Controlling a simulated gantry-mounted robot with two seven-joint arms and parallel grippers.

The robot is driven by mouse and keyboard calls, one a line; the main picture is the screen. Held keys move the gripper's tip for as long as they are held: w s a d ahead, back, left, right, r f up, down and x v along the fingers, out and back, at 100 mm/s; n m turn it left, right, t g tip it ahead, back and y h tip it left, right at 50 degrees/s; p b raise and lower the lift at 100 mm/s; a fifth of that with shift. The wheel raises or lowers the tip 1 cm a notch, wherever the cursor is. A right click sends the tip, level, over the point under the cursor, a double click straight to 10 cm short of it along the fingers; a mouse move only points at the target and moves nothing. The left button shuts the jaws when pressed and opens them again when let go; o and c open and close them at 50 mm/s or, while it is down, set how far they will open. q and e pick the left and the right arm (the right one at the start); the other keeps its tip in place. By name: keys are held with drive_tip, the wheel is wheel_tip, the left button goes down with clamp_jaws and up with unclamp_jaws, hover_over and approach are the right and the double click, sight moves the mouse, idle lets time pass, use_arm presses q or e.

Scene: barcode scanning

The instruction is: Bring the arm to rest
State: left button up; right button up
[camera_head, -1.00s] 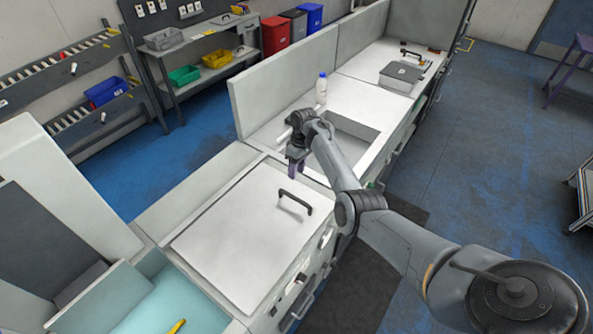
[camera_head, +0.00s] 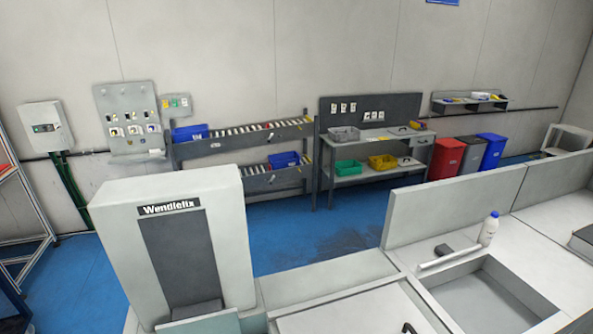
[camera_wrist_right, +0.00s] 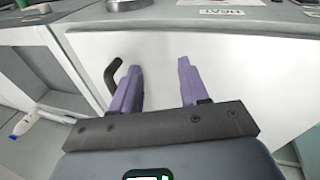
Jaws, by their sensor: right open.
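My right gripper (camera_wrist_right: 160,90) shows in the right wrist view, with its two purple fingers apart and nothing between them. Behind the fingers is a white panel (camera_wrist_right: 225,50) with a black handle (camera_wrist_right: 113,75) to the left of the left finger. I cannot tell whether the gripper touches it. In the head view neither arm shows now. My left gripper is in neither view.
In the head view, a tall Wendlefix machine (camera_head: 226,235) stands at the front left. Shelves with bins (camera_head: 383,162) stand along the wall, with blue floor between.

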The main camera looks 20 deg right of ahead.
drive_tip(key=s+a+r+t+y, duration=0.1)
drive_tip(key=s+a+r+y, duration=0.15)
drive_tip(key=s+a, duration=0.65)
drive_tip(key=s+a+r+t+y, duration=0.1)
drive_tip(key=s+a+r, duration=0.2)
drive_tip(key=s+a, duration=0.55)
drive_tip(key=w+a+r+p, duration=0.1)
drive_tip(key=a+r+p, duration=0.2)
drive_tip(key=r+p, duration=1)
wheel_tip(320, 180, up, 2)
drive_tip(key=shift+w+n+p, duration=0.3)
drive_tip(key=shift+p, duration=0.1)
